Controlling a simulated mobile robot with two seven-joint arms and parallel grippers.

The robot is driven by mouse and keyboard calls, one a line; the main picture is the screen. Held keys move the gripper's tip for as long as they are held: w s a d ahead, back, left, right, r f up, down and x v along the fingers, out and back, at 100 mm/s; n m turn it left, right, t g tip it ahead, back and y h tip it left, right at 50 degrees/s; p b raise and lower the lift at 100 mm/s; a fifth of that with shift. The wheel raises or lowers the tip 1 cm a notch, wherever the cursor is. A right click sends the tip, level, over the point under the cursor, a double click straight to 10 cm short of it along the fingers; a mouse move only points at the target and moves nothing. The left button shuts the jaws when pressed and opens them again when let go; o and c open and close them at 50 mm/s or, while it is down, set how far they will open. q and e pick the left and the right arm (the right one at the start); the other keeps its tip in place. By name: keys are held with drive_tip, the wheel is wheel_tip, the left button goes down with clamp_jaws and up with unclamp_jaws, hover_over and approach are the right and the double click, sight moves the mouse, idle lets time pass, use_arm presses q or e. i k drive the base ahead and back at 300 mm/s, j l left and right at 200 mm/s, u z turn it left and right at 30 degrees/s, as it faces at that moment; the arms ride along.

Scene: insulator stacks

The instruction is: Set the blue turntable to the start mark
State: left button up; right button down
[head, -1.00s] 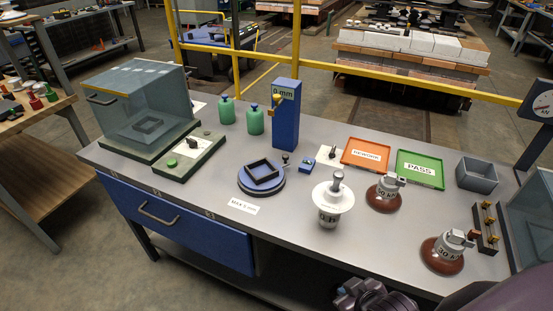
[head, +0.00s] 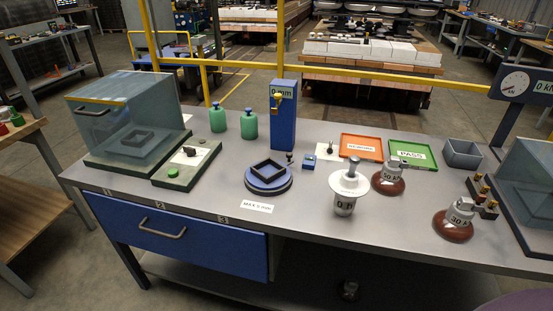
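The blue turntable (head: 268,187) is a round stepped disc on the workbench, left of the bench's middle. A dark square frame (head: 268,172) lies on top of it. A small dark knob (head: 290,157) stands at its right rear edge. A white label reading MAX 0 mm or similar (head: 257,207) lies in front of it. I cannot make out a start mark at this size.
Behind the turntable stands a blue post gauge (head: 283,115) reading 0 mm. Left are two green bottles (head: 248,124), a green-edged plate (head: 187,165) and a glass case (head: 130,115). Right are insulators (head: 345,190), an orange tray (head: 361,148) and a green PASS tray (head: 412,153).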

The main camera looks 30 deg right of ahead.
sight(268, 174)
drive_tip(key=j+z, duration=0.1)
drive_tip(key=j, duration=0.35)
drive_tip(key=k+j+z, duration=0.1)
drive_tip(key=j, duration=0.35)
drive_tip(key=k+j+z, duration=0.1)
drive_tip(key=j, duration=0.35)
drive_tip(key=k+j+z, duration=0.15)
drive_tip(key=j, duration=0.3)
drive_tip(key=i+j, duration=0.05)
